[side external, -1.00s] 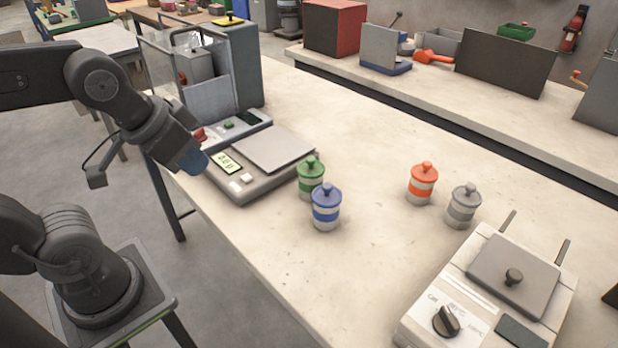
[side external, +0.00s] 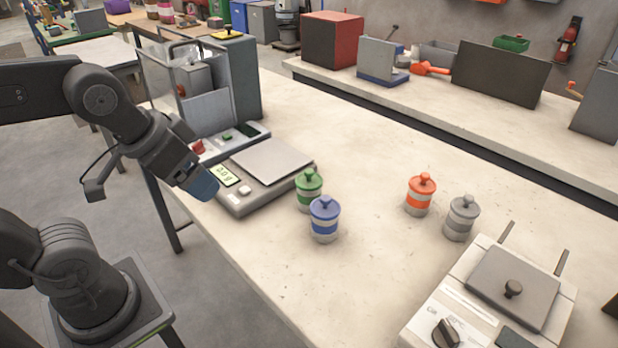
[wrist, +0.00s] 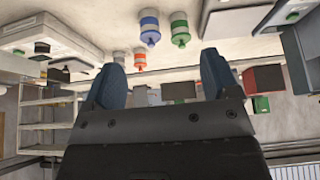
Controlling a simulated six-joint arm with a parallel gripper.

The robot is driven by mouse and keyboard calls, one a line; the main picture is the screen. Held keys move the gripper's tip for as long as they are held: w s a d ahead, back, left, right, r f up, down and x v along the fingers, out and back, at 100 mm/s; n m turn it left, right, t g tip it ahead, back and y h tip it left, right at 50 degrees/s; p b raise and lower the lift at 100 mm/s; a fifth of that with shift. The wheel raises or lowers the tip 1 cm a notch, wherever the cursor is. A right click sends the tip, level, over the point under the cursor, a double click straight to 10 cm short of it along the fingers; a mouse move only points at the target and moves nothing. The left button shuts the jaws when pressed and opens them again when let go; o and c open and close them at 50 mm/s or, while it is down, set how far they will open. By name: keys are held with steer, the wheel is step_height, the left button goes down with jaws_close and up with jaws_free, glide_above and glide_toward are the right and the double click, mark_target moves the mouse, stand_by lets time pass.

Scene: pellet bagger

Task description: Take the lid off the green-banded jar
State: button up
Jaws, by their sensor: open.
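The green-banded jar (side external: 308,192) stands upright on the bench with its green knobbed lid (side external: 308,177) on, just right of the scale. A blue-banded jar (side external: 324,222) stands close in front of it. My gripper (side external: 204,186) is near the scale's front left edge, well left of the jars and touching none of them. In the wrist view the scene appears upside down, with the green-banded jar (wrist: 180,30) beyond my two blue fingers (wrist: 163,80), which are apart with nothing between them.
The scale (side external: 255,185) lies between my gripper and the green-banded jar. Orange-banded (side external: 420,195) and grey-banded (side external: 461,219) jars stand farther right. A sealer-like device (side external: 490,300) is at front right.

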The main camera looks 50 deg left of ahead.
steer(key=o, duration=0.3)
steer(key=m+g+y, duration=0.4)
steer(key=m+g, duration=0.1)
steer(key=m, duration=1.6)
glide_above(310, 171)
steer(key=d, duration=0.4)
step_height(310, 171, down, 4)
steer(key=shift+n, duration=0.3)
steer(key=x, duration=1.3)
steer(key=shift+s+f, duration=0.2)
steer(key=shift+s, duration=0.1)
